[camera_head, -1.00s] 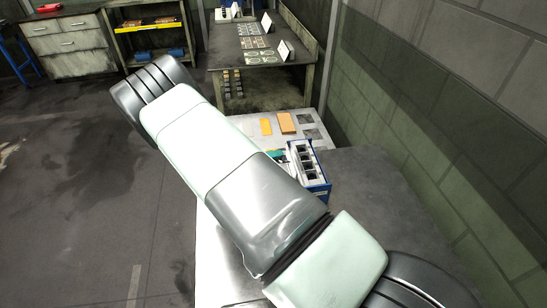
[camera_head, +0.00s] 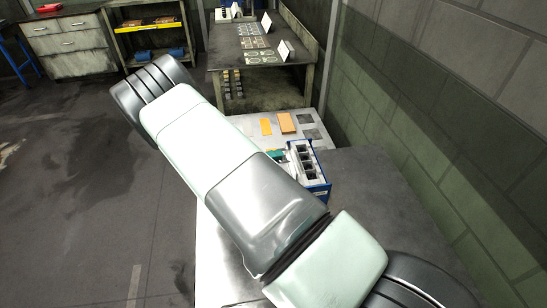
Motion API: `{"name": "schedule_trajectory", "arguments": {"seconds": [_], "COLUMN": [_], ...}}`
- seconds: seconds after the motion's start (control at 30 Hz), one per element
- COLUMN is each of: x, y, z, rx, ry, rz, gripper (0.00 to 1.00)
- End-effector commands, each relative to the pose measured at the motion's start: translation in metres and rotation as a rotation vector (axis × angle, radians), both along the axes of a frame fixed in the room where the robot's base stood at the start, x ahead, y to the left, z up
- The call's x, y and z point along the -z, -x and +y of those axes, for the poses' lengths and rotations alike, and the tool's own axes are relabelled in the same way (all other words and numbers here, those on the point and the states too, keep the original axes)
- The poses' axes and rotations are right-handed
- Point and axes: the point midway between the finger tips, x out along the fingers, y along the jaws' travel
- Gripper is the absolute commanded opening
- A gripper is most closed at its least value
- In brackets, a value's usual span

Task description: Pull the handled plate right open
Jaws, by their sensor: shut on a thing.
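My own arm crosses the middle of the head view and covers much of the bench. My gripper is not visible; it is hidden or outside the picture. A blue and pale grey unit (camera_head: 310,168) with dark square openings in a row stands on the bench just right of my arm. Its left side is partly hidden by the arm. A small green part (camera_head: 280,154) shows beside it at the arm's edge. I cannot make out the handled plate or its handle.
The bench top behind the unit holds an orange block (camera_head: 286,122) and a yellow piece (camera_head: 266,127). A dark table (camera_head: 248,60) with cards and sheets stands further back. A block wall (camera_head: 440,130) runs along the right. Open floor lies to the left.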

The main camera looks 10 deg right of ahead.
Motion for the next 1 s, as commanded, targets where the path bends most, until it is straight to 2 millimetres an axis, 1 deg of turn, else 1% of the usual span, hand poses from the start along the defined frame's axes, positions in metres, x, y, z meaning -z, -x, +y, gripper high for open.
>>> {"name": "schedule_trajectory", "arguments": {"seconds": [0.3, 0.37, 0.5, 0.6, 0.7, 0.93, 0.97, 1.0], "x": [0.000, 0.000, 0.000, 0.000, 0.000, 0.000, 0.000, 0.000], "y": [0.000, 0.000, -0.001, 0.000, 0.000, 0.000, 0.000, 0.000], "z": [0.001, 0.007, 0.032, 0.045, 0.049, 0.051, 0.052, 0.052], "rx": [0.000, -0.002, -0.002, -0.002, -0.001, -0.004, -0.004, -0.004], "ry": [0.001, 0.001, 0.000, 0.001, 0.000, -0.003, -0.003, -0.004], "rz": [0.000, -0.001, -0.003, -0.002, 0.000, -0.001, -0.001, 0.000], "gripper": [0.00, 0.00, 0.00, 0.00, 0.00, 0.00, 0.14, 0.20]}}
